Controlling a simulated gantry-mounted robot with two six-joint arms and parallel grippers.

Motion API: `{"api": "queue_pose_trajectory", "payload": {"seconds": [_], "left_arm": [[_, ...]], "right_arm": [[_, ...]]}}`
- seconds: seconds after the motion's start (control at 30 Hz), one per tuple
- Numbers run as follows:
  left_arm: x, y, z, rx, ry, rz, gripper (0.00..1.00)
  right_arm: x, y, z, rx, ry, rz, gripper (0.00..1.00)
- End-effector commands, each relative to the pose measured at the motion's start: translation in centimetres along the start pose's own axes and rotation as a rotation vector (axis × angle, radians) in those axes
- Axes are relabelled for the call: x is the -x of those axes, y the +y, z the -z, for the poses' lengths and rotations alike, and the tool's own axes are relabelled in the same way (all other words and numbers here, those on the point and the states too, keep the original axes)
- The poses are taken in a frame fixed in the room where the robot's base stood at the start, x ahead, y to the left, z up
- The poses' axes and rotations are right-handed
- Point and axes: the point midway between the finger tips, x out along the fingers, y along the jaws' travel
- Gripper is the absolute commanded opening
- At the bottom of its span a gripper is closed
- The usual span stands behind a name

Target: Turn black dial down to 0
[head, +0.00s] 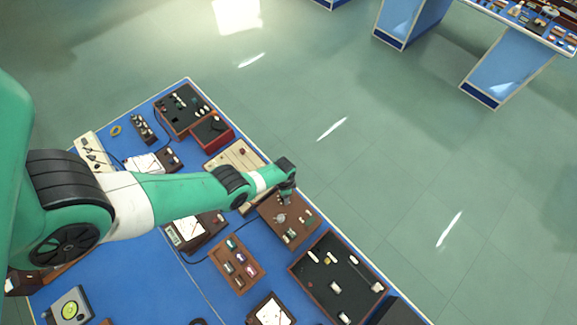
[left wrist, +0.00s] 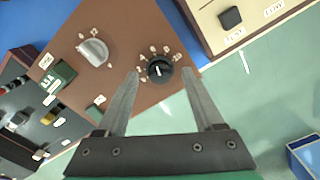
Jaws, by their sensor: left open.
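The black dial (left wrist: 159,69) is a round knob with a white pointer line on a brown panel (left wrist: 130,30), ringed by small white number labels. In the left wrist view it lies just beyond the fingertips, between their lines. My left gripper (left wrist: 161,74) is open and empty, its two grey fingers spread to either side of the dial. In the head view my left gripper (head: 287,196) hangs over the far edge of the brown box (head: 290,233) and hides the dial. My right gripper is in neither view.
A silver knob (left wrist: 93,52) and a green block (left wrist: 64,75) share the panel. A cream box with a black button (left wrist: 230,17) stands beside it. A dark tray (head: 338,278) and a brown tray of colored items (head: 237,265) are nearby. Open floor lies beyond the bench edge.

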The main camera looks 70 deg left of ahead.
Motion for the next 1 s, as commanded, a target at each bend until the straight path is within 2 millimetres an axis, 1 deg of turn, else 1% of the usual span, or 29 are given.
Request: {"api": "queue_pose_trajectory", "payload": {"seconds": [0.03, 0.07, 0.37, 0.4, 0.77, 0.8, 1.0], "left_arm": [[-0.91, -0.03, 0.00, 0.000, 0.000, 0.000, 0.69], [-1.02, -0.03, 0.00, 0.001, 0.001, 0.000, 0.69], [-0.99, -0.02, -0.01, 0.000, 0.000, 0.000, 0.69], [-0.99, -0.02, 0.00, 0.000, 0.000, 0.000, 0.67], [-0.99, -0.02, 0.00, 0.000, 0.000, 0.000, 0.02], [-0.99, -0.02, 0.00, 0.000, 0.000, 0.000, 0.00], [-1.00, -0.02, 0.01, 0.003, 0.000, 0.000, 0.00]], "right_arm": [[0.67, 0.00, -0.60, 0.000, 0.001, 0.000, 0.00], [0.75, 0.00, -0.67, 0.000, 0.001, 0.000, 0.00], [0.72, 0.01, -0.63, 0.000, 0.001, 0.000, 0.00], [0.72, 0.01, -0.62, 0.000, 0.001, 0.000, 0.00], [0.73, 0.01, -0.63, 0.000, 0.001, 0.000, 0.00], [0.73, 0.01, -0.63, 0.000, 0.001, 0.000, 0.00], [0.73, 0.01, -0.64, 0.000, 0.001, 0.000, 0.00]]}}
